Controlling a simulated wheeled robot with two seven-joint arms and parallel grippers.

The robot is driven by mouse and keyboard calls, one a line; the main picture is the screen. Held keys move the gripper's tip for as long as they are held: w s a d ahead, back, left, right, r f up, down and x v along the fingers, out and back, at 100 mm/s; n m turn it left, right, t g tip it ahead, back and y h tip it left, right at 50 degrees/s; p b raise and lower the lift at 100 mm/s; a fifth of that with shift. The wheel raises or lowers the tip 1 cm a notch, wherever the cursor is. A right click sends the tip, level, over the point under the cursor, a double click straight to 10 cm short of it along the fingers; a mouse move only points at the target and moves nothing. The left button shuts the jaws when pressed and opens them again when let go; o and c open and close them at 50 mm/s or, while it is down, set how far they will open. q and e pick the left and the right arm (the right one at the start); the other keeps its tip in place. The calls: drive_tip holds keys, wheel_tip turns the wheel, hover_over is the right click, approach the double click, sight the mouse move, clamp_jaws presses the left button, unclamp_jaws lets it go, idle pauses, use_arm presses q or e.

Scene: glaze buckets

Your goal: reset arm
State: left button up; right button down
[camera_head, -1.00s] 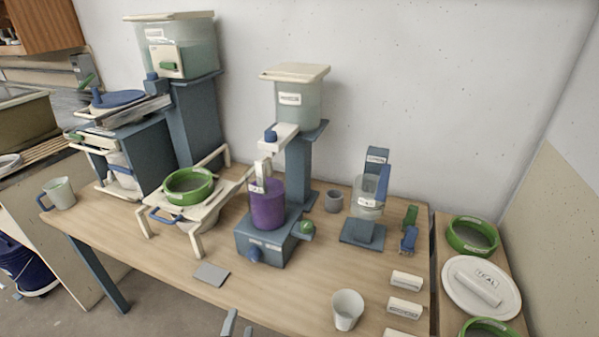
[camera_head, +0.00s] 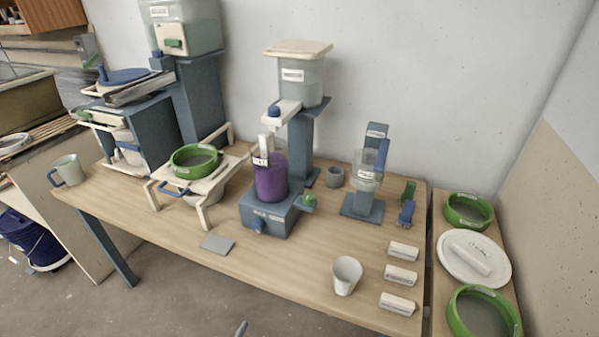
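My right gripper is out of view. Nothing on the wooden table (camera_head: 165,240) is touched by a gripper. A purple container (camera_head: 270,180) stands on the blue-grey base unit (camera_head: 268,218) under the tall dispenser.
A green-rimmed sieve (camera_head: 196,160) sits on a white stand. A white cup (camera_head: 346,275) and several labelled white blocks (camera_head: 400,276) are near the table's front right. A mug (camera_head: 68,170) is at the left end. Green rings (camera_head: 468,210) and a plate (camera_head: 450,262) lie on the right side table.

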use_arm(q)
drive_tip(key=s+a+f+n+g, duration=0.25)
drive_tip(key=s+f, duration=0.35)
drive_tip(key=f, duration=0.5)
drive_tip(key=s+a+f+n+g, duration=0.1)
drive_tip(key=s+a+f+g, duration=0.3)
drive_tip(key=f, duration=0.6)
drive_tip(key=s+a+f+n+g, duration=0.1)
drive_tip(key=s+f, duration=0.3)
drive_tip(key=s, duration=0.4)
drive_tip(key=s+a+f+n+g+y, duration=0.1)
drive_tip(key=s+a+f+g, duration=0.2)
drive_tip(key=s, duration=0.5)
drive_tip(key=s+a+f+n+g, duration=0.2)
drive_tip(key=s+a+f, duration=0.2)
drive_tip(key=s, duration=0.4)
drive_tip(key=shift+s+a+f+y, duration=0.2)
drive_tip(key=shift+a+f+y, duration=0.05)
drive_tip(key=shift+f+y, duration=0.2)
drive_tip(key=shift+w, duration=0.1)
